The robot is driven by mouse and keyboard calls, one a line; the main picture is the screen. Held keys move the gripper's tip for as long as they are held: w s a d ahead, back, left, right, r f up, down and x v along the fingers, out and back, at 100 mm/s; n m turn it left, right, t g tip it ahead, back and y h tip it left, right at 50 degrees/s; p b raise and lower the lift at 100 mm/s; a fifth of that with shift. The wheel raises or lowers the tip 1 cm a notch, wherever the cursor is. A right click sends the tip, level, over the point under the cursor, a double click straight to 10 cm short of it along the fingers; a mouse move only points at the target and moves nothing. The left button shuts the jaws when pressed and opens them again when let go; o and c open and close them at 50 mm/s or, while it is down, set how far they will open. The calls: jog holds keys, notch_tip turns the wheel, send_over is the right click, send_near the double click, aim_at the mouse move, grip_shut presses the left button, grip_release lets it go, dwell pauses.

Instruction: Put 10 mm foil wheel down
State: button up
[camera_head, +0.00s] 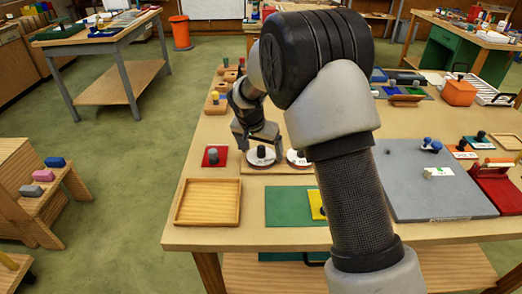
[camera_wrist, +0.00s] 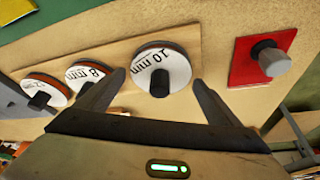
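The 10 mm foil wheel (camera_wrist: 162,62) is a white disc with a copper-coloured rim and a dark knob. It appears to rest at one end of a pale wooden board (camera_wrist: 124,47); it also shows in the head view (camera_head: 258,160). My gripper (camera_wrist: 157,78) is open, with one finger on each side of the wheel and a gap to its knob. In the head view my gripper (camera_head: 258,142) is above the wheel. The 8 mm wheel (camera_wrist: 80,72) and another wheel (camera_wrist: 40,82) sit along the same board.
A red square (camera_head: 213,158) with a grey knob lies beside the board. An empty wooden tray (camera_head: 208,203) and a green mat (camera_head: 287,206) lie toward the front edge. A large grey board (camera_head: 430,185) is at the right. My arm hides part of the table's middle.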

jog(key=shift+r, duration=0.1)
jog(key=shift+r, duration=0.25)
jog(key=s+d+r, duration=0.2)
jog(key=s+r, duration=0.3)
jog(key=r, duration=0.3)
jog(key=s+d+r, duration=0.1)
jog(key=s+r, duration=0.3)
jog(key=r, duration=0.5)
jog(key=s+d+r+n, duration=0.1)
jog(key=s+d, duration=0.2)
jog(key=s, duration=0.6)
jog(key=s+d+r+n+t+y, duration=0.1)
jog(key=s+d, duration=0.3)
jog(key=s, duration=0.4)
jog(key=s+d+r+n, duration=0.2)
jog(key=s+d, duration=0.2)
jog(key=s, duration=0.5)
jog(key=shift+s+y+p, duration=0.3)
jog(key=shift+y, duration=0.1)
